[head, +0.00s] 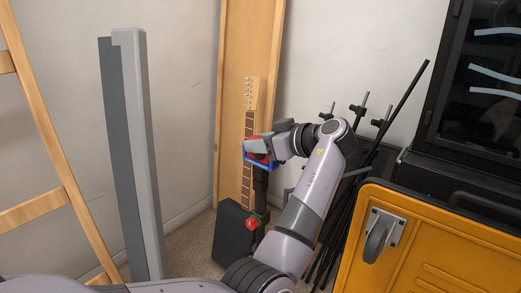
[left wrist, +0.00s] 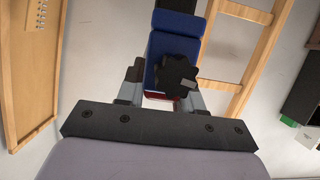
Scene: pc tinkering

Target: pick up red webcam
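My left gripper (head: 257,147) is at the top of a dark upright stand (head: 260,188). A red thing (head: 252,141), probably the red webcam, shows at its fingers, with a blue part (head: 260,167) just below. In the left wrist view, a blue block (left wrist: 170,52) with a black knob (left wrist: 176,77) covers much of the space between the spread fingers. A thin red strip (left wrist: 160,97) shows behind the knob, between the fingers. I cannot tell whether the fingers press on it. My right gripper is in neither view.
A black box (head: 232,232) stands on the floor, with a red part (head: 251,223) beside the stand. A guitar neck (head: 249,150) stands behind the gripper. Dark poles (head: 375,150) and a yellow cabinet (head: 440,245) are to the right. A grey post (head: 135,150) stands left.

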